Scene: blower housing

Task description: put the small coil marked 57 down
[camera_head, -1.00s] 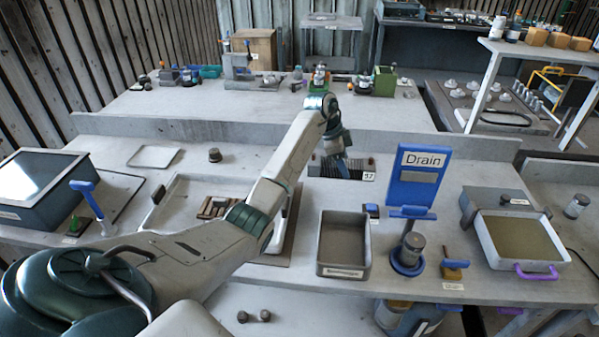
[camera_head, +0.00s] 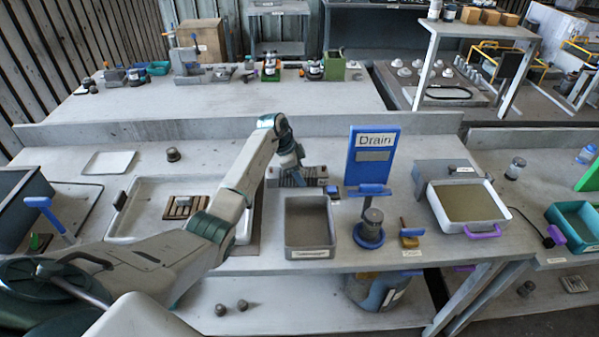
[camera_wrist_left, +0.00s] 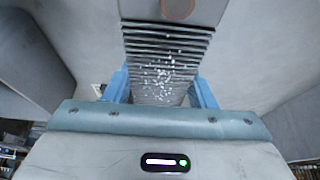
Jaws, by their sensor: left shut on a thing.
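The small finned coil (camera_head: 314,173) is at the back of the near bench, behind the grey bin. In the left wrist view its dark, ribbed fins (camera_wrist_left: 165,65) carry white specks, and a plain grey end with a brownish round spot shows at the top. My left gripper (camera_head: 291,176) is over the coil, with its blue fingers (camera_wrist_left: 160,90) on either side, shut on it. I cannot tell whether the coil touches the bench. Its 57 mark is not readable now. My right gripper is not in view.
A grey bin (camera_head: 288,237) stands in front of the coil. The blue Drain stand (camera_head: 362,160) is close on the right. A white tray (camera_head: 127,222) with a slatted wooden piece is left, partly behind my arm.

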